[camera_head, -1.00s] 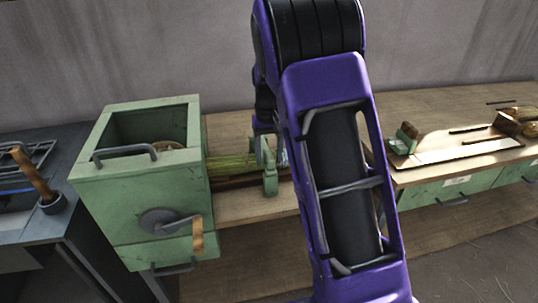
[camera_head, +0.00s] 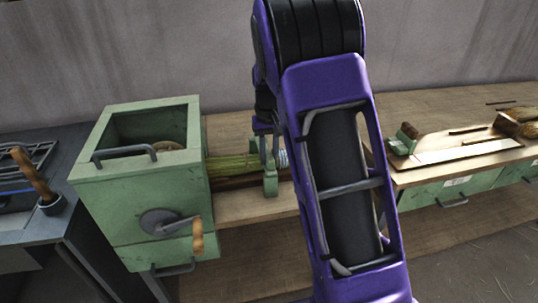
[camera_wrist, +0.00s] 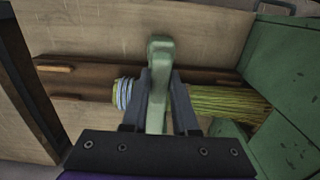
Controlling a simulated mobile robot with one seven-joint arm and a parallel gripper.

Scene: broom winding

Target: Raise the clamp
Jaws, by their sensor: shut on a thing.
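The green clamp (camera_head: 270,172) stands around the broom bristles just right of the green winding box, and its bar (camera_wrist: 160,62) shows in the wrist view. My gripper (camera_wrist: 161,85) is shut on the clamp, with one dark finger on each side of its bar. The yellow-green broom bristles (camera_wrist: 215,102) run from the clamp into the box. A coil of pale wire (camera_wrist: 123,93) is wound around the bundle on the clamp's other side. In the head view my purple arm hides part of the gripper and the broom.
The green box (camera_head: 150,190) with a wooden-handled crank (camera_head: 197,237) stands left of the clamp. A dark wooden cradle (camera_wrist: 70,75) lies under the bundle. Broom pieces and a flat tool (camera_head: 470,150) lie on the right bench. A dark table (camera_head: 75,200) stands at left.

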